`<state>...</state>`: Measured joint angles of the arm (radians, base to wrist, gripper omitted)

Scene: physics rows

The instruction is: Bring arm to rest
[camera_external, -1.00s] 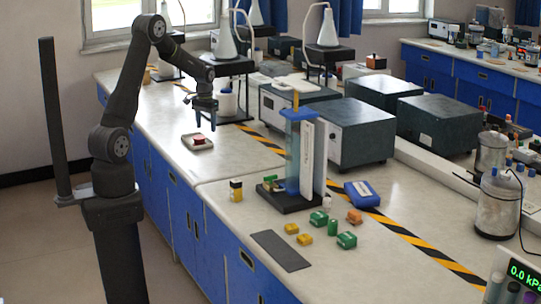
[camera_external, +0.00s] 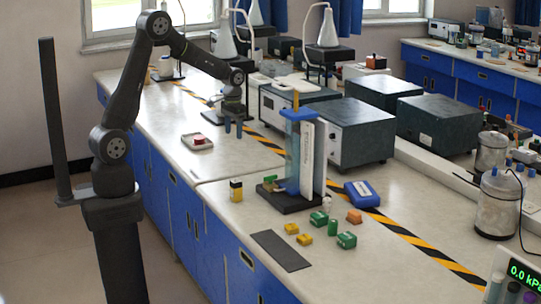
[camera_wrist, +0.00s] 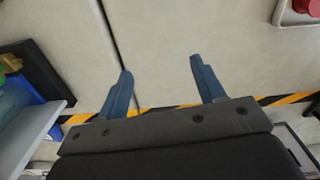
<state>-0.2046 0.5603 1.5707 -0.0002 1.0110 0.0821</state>
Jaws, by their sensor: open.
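My gripper (camera_external: 233,128) hangs over the far part of the bench, pointing down, to the right of a red button on a pale base (camera_external: 197,141). In the wrist view my gripper's two blue fingers (camera_wrist: 160,90) are wide apart with only bare bench between them. Nothing is held. The red button also shows in the wrist view (camera_wrist: 306,8), at the top right corner, apart from the fingers.
A blue column stand on a black base (camera_external: 288,203) stands nearer the camera. Several yellow, green and orange blocks (camera_external: 333,227) and a dark mat (camera_external: 280,250) lie in front of it. Grey boxes (camera_external: 358,135) line the right. Bare bench lies around the red button.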

